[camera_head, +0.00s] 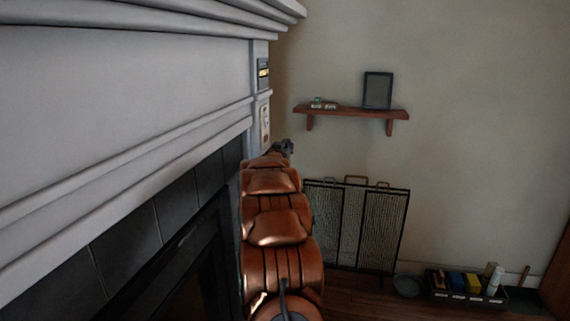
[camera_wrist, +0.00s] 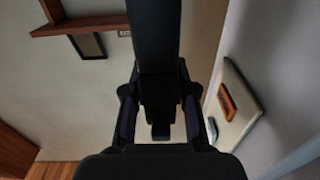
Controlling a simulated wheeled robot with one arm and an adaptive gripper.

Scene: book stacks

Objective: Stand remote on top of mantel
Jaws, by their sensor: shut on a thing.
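The grey-white mantel (camera_head: 150,22) runs across the upper left of the head view, with its stepped ledge ending near the middle. Its top surface is out of sight. My gripper (camera_head: 286,147) is small and dark in the head view, beside the mantel's right end and lower than the ledge. In the wrist view my gripper (camera_wrist: 159,98) is shut on a long dark bar, which looks like the remote (camera_wrist: 154,35). The bar runs from between the fingers to the top edge of the frame. Its buttons do not show, and I cannot make it out in the head view.
A wooden wall shelf (camera_head: 350,110) holds a dark picture frame (camera_head: 377,90) and small items. A folding mesh screen (camera_head: 355,225) stands below. A tray of cleaning items (camera_head: 468,286) lies on the floor. A cream plate (camera_head: 265,122) is close to my gripper. The wall at right is bare.

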